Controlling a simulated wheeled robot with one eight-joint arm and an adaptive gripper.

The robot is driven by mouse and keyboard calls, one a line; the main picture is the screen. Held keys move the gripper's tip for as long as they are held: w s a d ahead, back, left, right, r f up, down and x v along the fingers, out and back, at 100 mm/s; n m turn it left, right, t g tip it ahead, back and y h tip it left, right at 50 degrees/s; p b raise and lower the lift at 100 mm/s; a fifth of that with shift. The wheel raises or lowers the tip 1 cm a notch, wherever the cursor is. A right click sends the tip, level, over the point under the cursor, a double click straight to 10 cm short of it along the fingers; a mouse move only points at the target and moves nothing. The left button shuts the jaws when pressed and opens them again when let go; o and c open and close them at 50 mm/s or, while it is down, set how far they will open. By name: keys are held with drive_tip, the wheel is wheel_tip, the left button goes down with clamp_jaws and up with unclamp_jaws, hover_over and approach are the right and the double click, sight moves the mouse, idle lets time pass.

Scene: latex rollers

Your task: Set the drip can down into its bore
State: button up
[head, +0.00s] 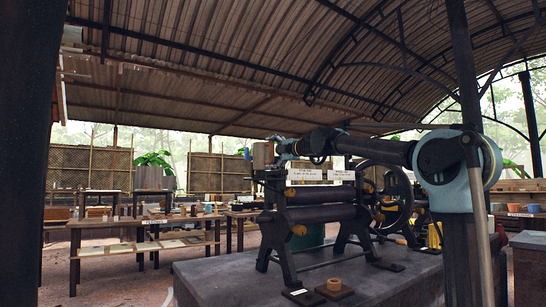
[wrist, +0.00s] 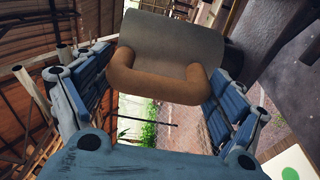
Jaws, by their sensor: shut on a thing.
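The drip can appears to be the tan-grey cylinder (head: 263,153) at the end of my arm in the head view, left of the roller machine's top. In the wrist view, the grey-brown can (wrist: 178,42) fills the upper middle, with a thick orange-brown curved band (wrist: 158,87) on its near side. My gripper (wrist: 155,70) is shut on it, with blue fingers on both sides. In the head view my gripper (head: 279,150) is small and partly hidden. A small tan ring (head: 334,284) sits on a dark square base on the slab; I cannot tell whether it is the bore.
The roller machine (head: 320,205) stands on a grey slab (head: 235,275), with a large handwheel (head: 388,200) behind it. My arm crosses over its top, near white label plates (head: 306,174). Long tables (head: 140,225) with small items stand at the left. Air left of the machine looks open.

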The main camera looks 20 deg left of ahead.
drive_tip(key=shift+f, duration=0.25)
drive_tip(key=o, duration=1.8)
drive_tip(key=v, duration=1.2)
